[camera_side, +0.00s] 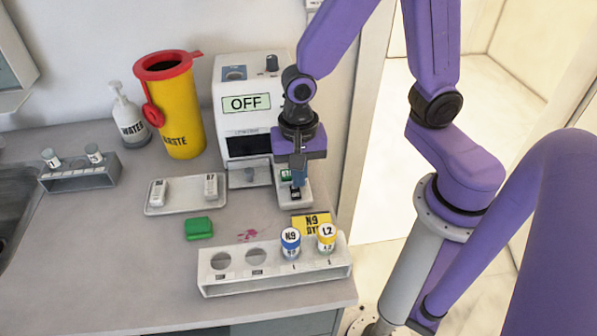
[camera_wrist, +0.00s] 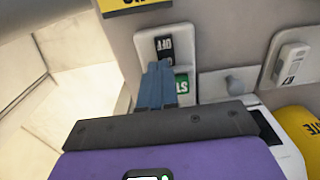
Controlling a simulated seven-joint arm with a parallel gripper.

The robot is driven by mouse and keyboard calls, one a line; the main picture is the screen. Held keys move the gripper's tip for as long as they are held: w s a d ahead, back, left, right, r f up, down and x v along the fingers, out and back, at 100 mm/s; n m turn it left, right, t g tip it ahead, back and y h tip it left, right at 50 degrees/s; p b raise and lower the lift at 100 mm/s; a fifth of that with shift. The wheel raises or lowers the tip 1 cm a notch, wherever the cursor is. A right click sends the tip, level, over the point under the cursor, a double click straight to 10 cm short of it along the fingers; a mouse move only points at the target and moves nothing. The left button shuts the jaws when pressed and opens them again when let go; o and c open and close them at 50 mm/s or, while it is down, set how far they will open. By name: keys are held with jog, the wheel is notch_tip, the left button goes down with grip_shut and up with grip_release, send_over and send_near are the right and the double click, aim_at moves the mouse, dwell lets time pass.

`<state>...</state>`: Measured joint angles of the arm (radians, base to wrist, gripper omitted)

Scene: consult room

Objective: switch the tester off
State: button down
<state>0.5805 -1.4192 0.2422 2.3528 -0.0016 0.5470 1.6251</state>
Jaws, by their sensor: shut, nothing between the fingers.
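The tester (camera_side: 262,95) is a white machine at the back of the counter, and its display (camera_side: 246,103) reads OFF. At its front right foot is a small panel with a black switch (camera_side: 295,194) and a green button (camera_side: 286,175). In the wrist view the black switch (camera_wrist: 164,46) is marked OFF and the green button (camera_wrist: 182,84) shows part of its lettering. My gripper (camera_side: 298,182) is shut and empty, pointing down over this panel. In the wrist view its blue fingertips (camera_wrist: 158,72) are between the switch and the button; I cannot tell whether they touch either.
A white rack (camera_side: 275,280) with a blue-capped N9 vial (camera_side: 291,242) and a yellow-capped L2 vial (camera_side: 326,238) stands in front. A tray (camera_side: 185,208), green block (camera_side: 199,228), yellow waste bin (camera_side: 178,115) and water bottle (camera_side: 129,118) are to the left. Purple stains (camera_side: 247,235) mark the counter.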

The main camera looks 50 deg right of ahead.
jog(key=shift+s+f, duration=0.1)
jog(key=shift+f, duration=0.1)
dwell(0.6)
jog(key=shift+s+a+r, duration=0.35)
jog(key=shift+s+a, duration=0.1)
jog(key=shift+a, duration=0.05)
jog(key=shift+r, duration=0.1)
notch_tip(320, 180, up, 14)
jog(key=w+d, duration=0.1)
jog(key=d, duration=0.1)
jog(key=shift+w+f, duration=0.2)
jog(key=shift+w, duration=0.2)
dwell(0.4)
